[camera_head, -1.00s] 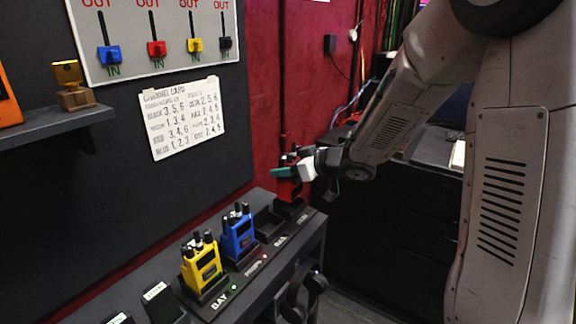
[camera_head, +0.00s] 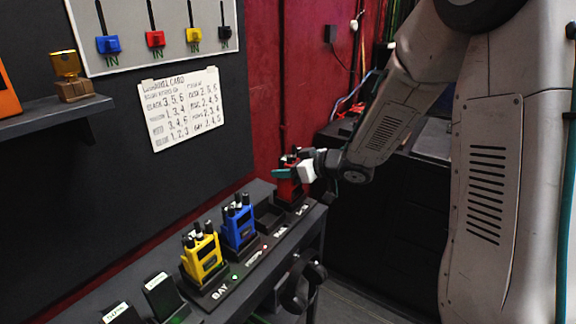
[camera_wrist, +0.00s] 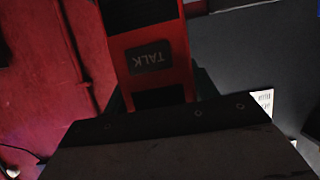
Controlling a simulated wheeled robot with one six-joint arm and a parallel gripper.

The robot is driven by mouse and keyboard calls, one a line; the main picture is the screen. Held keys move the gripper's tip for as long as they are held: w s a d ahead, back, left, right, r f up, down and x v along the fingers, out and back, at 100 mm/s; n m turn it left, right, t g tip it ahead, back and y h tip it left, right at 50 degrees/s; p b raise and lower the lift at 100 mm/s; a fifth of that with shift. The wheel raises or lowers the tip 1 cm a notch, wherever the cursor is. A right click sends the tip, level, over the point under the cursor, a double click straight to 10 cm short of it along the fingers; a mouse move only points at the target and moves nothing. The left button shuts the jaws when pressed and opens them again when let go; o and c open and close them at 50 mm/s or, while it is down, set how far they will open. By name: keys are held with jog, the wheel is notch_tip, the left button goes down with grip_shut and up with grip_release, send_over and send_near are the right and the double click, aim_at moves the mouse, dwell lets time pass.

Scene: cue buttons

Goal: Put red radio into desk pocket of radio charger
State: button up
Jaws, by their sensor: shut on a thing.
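The red radio (camera_head: 288,189) stands roughly upright at the far end of the radio charger (camera_head: 256,262). My gripper (camera_head: 292,172) is shut on its upper part. The radio's lower end is at the far charger pocket (camera_head: 293,204); I cannot tell whether it is fully seated. The label by that pocket is too small to read surely. In the wrist view the red radio (camera_wrist: 175,50) shows its TALK button upside down, and its lower end is hidden.
A yellow radio (camera_head: 203,259) and a blue radio (camera_head: 238,227) stand in nearer pockets. An empty pocket (camera_head: 268,216) lies between the blue and red radios. Dark holders (camera_head: 164,295) are at the near end. A red wall (camera_head: 272,90) rises behind the charger.

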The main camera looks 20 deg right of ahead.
jog(key=shift+f, duration=1)
jog(key=shift+f, duration=0.15)
jog(key=o, duration=1.2)
jog(key=shift+c, duration=0.2)
jog(key=shift+s+d, duration=0.1)
jog(key=v, duration=0.7)
jog(key=shift+s+d, duration=0.15)
jog(key=shift+s, duration=0.1)
